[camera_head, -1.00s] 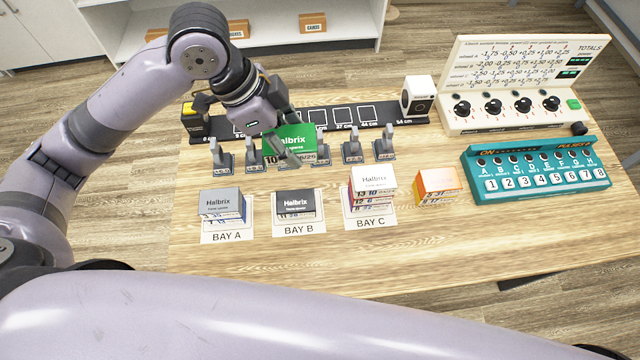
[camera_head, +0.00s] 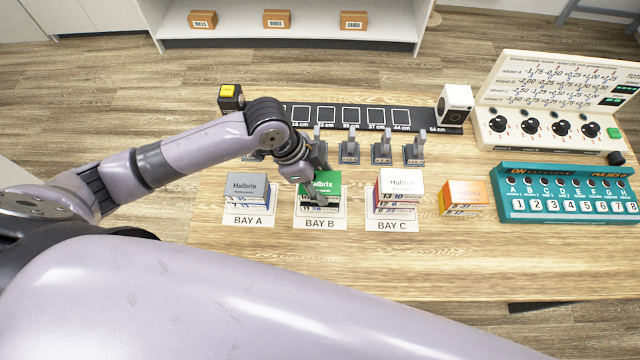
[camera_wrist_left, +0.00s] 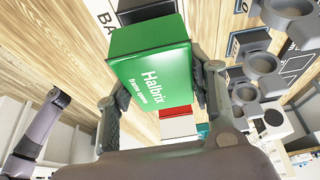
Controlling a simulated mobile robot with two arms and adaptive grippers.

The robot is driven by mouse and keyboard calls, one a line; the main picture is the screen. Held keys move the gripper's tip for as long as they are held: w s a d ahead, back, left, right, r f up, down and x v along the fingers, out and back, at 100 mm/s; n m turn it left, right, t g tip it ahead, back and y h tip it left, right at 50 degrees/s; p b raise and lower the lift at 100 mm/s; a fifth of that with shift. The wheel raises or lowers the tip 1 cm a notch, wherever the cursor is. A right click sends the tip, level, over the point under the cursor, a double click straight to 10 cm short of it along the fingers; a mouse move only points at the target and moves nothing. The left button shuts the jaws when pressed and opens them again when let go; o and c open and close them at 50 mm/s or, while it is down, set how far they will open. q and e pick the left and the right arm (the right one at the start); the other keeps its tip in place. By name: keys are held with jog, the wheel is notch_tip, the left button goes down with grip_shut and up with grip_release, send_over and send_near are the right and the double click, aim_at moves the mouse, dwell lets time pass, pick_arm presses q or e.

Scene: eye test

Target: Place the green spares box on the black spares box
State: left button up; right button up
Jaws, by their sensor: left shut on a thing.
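The green spares box (camera_head: 329,183) is at BAY B, directly over the black spares box (camera_head: 312,209). Only a low strip of the black box shows; the green box and my gripper hide the rest. I cannot tell whether the two boxes touch. My left gripper (camera_head: 317,190) is shut on the green box. In the left wrist view the green box (camera_wrist_left: 150,65) sits between the two fingers of my left gripper (camera_wrist_left: 160,88). My right gripper is not in view.
A grey box (camera_head: 247,187) stands at BAY A on the left and a white-topped box stack (camera_head: 401,185) at BAY C on the right. An orange box (camera_head: 465,196) and a teal panel (camera_head: 570,200) lie further right. Grey upright stands (camera_head: 382,150) line up behind.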

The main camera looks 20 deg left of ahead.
pick_arm(q)
notch_tip(320, 180, down, 2)
jog(key=shift+f, duration=0.2)
jog(key=o, duration=0.9)
jog(key=shift+c, duration=0.2)
jog(key=o, duration=0.4)
jog(key=shift+c, duration=0.2)
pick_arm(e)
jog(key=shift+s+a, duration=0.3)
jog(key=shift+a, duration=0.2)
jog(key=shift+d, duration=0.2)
